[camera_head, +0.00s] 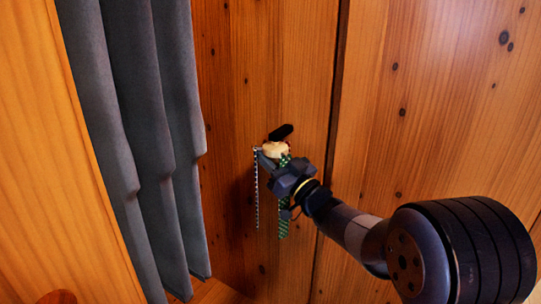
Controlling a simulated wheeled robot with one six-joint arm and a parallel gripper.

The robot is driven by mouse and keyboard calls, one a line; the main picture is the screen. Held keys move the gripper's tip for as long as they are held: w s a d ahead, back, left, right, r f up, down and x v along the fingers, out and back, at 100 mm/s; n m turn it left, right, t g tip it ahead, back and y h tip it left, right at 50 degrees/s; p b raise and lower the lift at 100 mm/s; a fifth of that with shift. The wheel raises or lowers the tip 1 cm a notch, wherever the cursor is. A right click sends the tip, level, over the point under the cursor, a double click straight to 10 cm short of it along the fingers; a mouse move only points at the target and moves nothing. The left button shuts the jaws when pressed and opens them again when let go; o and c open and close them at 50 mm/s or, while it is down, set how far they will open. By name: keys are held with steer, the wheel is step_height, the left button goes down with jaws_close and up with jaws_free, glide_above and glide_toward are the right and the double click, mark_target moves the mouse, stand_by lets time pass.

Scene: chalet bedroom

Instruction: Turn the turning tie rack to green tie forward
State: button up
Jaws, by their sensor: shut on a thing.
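The turning tie rack (275,149) is a small pale wooden round piece at the wood-panelled wall, with a dark bar (281,132) at its top. A green patterned tie (283,222) hangs on its right side, partly hidden behind my gripper. A narrow dark tie with light marks (256,190) hangs on its left side. My gripper (270,160) reaches in from the lower right and is shut on the tie rack at its front. The exact grip point is too small to make out, and any other ties are hidden.
Grey curtains (150,140) hang to the left of the rack, beside a light wooden panel (45,160) at the left edge. The knotted wood wall (430,110) fills the right side. The space between curtains and rack is free.

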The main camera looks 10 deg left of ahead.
steer(key=o, duration=1)
steer(key=shift+r, duration=0.1)
steer(key=shift+c, duration=0.2)
steer(key=p+v, duration=0.1)
steer(key=v, duration=0.9)
steer(key=shift+s+d+f, duration=0.2)
steer(key=shift+s+d, duration=0.05)
steer(key=shift+w+a, duration=0.1)
steer(key=b+x, duration=0.1)
steer(key=x, duration=0.9)
steer(key=shift+w+a+r, duration=0.15)
steer(key=shift+a, duration=0.1)
steer(key=shift+d, duration=0.1)
